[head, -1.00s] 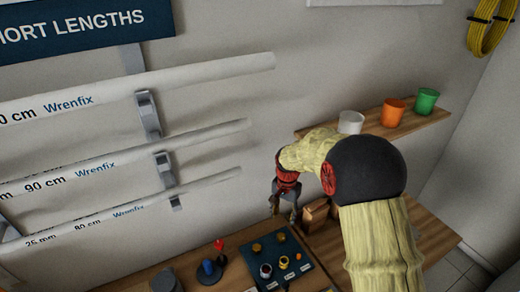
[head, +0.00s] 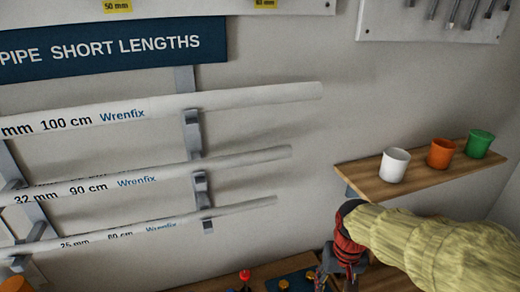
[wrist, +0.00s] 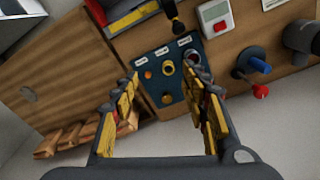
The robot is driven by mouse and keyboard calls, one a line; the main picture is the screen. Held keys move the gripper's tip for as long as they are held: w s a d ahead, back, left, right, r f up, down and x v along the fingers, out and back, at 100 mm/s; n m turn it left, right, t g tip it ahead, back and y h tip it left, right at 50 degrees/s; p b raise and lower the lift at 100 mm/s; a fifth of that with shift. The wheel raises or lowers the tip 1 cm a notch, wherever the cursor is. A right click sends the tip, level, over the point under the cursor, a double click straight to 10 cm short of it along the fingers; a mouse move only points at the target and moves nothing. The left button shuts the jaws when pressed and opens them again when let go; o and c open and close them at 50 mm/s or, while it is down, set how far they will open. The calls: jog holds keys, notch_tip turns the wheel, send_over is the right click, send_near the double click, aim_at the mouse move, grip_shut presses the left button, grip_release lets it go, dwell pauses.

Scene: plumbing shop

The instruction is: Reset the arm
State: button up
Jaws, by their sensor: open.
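My arm, in a pale yellow sleeve, comes in from the right of the head view. My gripper (head: 338,278) hangs at the bottom of that view, over the bench, partly cut off by the frame edge. In the wrist view my gripper (wrist: 165,98) has its two yellow-and-black fingers spread wide, with nothing between them. Beyond the fingers lies a dark blue board (wrist: 160,83) with several round fittings and small labels on the wooden bench. The gripper appears apart from the board.
A wall shelf (head: 415,182) above the arm carries a white cup (head: 394,165), an orange cup (head: 441,153) and a green cup (head: 480,144). White pipes (head: 230,98) stick out on wall brackets at left.

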jog(key=s+r+n+t+b, duration=0.1)
jog(key=s+r+t+b, duration=0.3)
jog(key=s+r, duration=0.3)
jog(key=s+t, duration=0.1)
jog(key=s, duration=0.3)
jog(key=shift+s+b, duration=0.4)
jog(key=shift+a+r, duration=0.1)
